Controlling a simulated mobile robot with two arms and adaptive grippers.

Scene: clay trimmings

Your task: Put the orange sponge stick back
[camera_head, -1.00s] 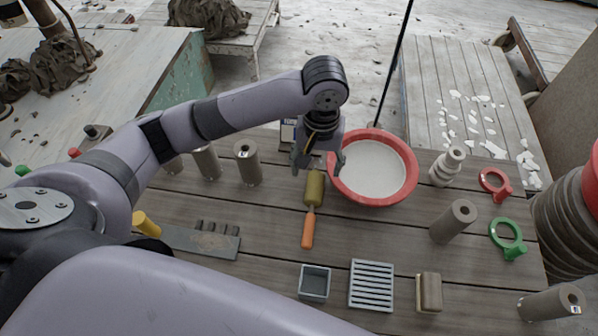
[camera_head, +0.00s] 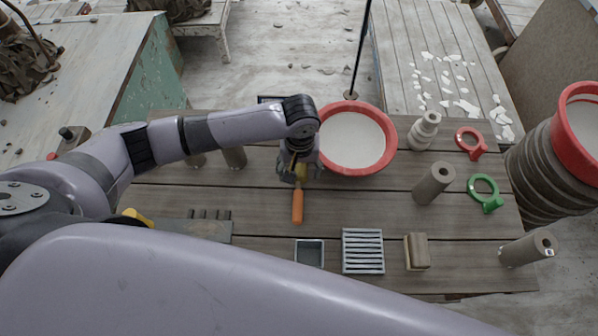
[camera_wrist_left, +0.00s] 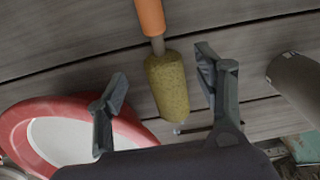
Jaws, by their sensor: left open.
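The sponge stick has an orange handle (camera_head: 297,206) and a yellow-green sponge head. It lies on the plank table left of the red basin, its handle toward the table's front. My left gripper (camera_head: 299,179) is above the sponge head and hides most of it in the head view. In the left wrist view the open fingers (camera_wrist_left: 162,78) stand on either side of the sponge head (camera_wrist_left: 167,86), with a gap to each finger. The orange handle (camera_wrist_left: 151,17) also shows there. My right gripper is out of view.
The red basin (camera_head: 389,150) with whitish contents stands close right of the gripper. In front are a small grey box (camera_head: 310,241), a slatted rack (camera_head: 362,251) and a brown block (camera_head: 417,252). Clay cylinders (camera_head: 433,184) and red and green rings (camera_head: 484,190) stand right.

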